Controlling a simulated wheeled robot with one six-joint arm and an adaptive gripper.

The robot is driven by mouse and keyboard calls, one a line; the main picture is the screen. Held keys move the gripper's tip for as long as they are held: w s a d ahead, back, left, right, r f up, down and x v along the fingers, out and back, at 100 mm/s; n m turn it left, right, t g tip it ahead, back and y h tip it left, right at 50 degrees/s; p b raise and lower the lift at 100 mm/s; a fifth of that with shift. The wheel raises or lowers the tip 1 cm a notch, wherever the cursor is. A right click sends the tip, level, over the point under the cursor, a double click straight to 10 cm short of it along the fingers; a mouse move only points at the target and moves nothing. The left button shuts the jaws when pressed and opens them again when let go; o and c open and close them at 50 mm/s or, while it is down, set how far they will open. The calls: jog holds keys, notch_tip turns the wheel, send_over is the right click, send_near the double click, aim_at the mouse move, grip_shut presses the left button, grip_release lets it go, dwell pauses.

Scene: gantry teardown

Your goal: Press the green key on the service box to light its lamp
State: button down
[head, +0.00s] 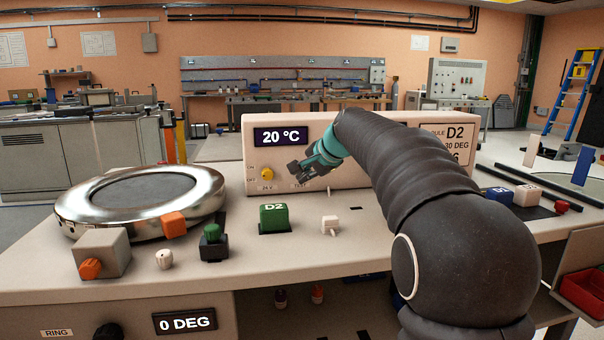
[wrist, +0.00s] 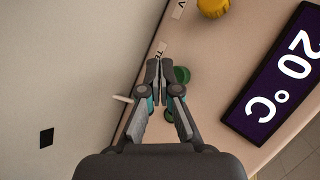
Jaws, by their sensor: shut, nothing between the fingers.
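The service box (head: 350,178) is a long beige box with a "20 °C" display (head: 280,136) on its front. My gripper (head: 293,169) is shut and empty in front of that face, just right of the yellow knob (head: 267,174). In the wrist view the closed fingertips (wrist: 159,64) overlap the "TEST" label. A round green key (wrist: 182,75) shows partly beside and behind the right finger. Whether the fingers touch the key cannot be told. In the head view my gripper hides the key. I cannot make out a lit lamp.
A metal ring (head: 75,213) lies left. My arm covers the right side.

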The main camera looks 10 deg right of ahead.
jog(key=shift+w, duration=0.15)
jog(key=shift+w+p, duration=0.35)
jog(key=shift+p, duration=0.05)
jog(key=shift+w+p, duration=0.4)
jog(key=shift+w, duration=0.05)
dwell(1.0)
jog(key=shift+s+b, duration=0.5)
jog(key=shift+s, duration=0.45)
jog(key=shift+s+f+b, duration=0.1)
jog(key=shift+s+b, duration=0.55)
jog(key=shift+s, duration=0.4)
jog(key=shift+s+b, duration=0.75)
jog(key=shift+s, duration=1.2)
